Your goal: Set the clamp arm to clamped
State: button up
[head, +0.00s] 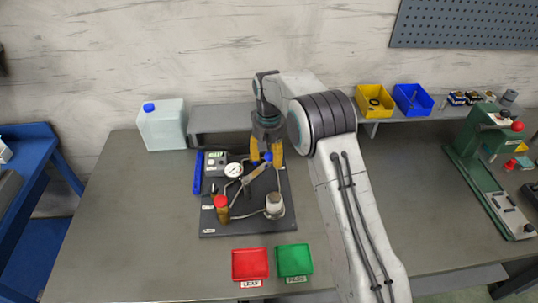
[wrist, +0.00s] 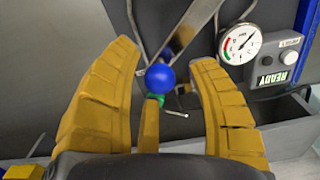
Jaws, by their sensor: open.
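The clamp arm is a flat metal bar (head: 256,172) with a blue ball knob (head: 267,157) at its end, on a dark fixture plate (head: 240,231). In the wrist view the bar (wrist: 190,30) slants up and right from the blue knob (wrist: 160,78). My gripper (head: 266,155) is open, with yellow fingers either side of the knob. In the wrist view the gripper (wrist: 163,57) has the knob between its fingers, with a gap on both sides. The fixture also carries a white dial gauge (head: 233,170), a red-capped cylinder (head: 222,207) and a pale cup-like part (head: 274,204).
A grey box marked READY (wrist: 275,68) stands by the gauge. Red (head: 250,264) and green (head: 294,260) trays sit in front of the plate. A white jug (head: 162,127) stands back left; a green press (head: 486,155) stands right. The table's left side is clear.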

jog(key=shift+f, duration=0.15)
jog(key=shift+c, duration=0.4)
grip_shut()
